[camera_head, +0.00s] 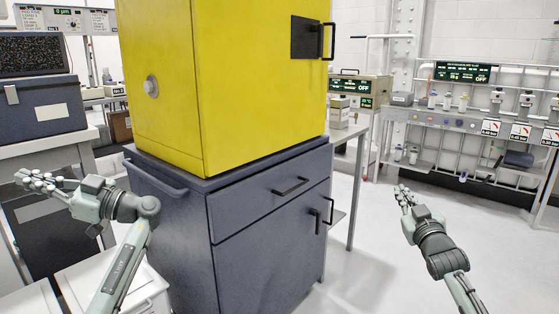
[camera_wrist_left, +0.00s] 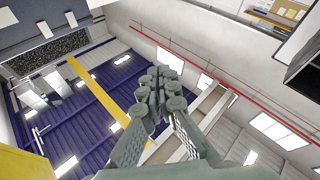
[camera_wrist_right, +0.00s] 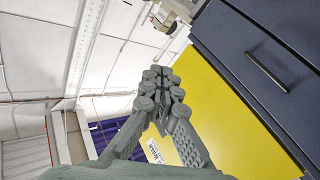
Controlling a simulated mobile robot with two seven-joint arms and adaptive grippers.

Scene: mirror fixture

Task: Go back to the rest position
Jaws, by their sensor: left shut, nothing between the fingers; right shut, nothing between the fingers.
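My left gripper (camera_head: 38,182) is at the left of the head view, raised in front of the left bench and to the left of the dark blue cabinet. It is shut and empty, and its closed fingers also show in the left wrist view (camera_wrist_left: 163,88). My right gripper (camera_head: 403,197) is right of the cabinet, over open floor. It is shut and empty, and its closed fingers also show in the right wrist view (camera_wrist_right: 160,88). Neither gripper touches anything that I can see.
A yellow box (camera_head: 230,85) with a black handle stands on the dark blue cabinet (camera_head: 262,235) straight ahead. A bench with a dark instrument (camera_head: 42,100) is at left. A shelf rack (camera_head: 470,125) stands along the back right. The floor (camera_head: 365,270) right of the cabinet is clear.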

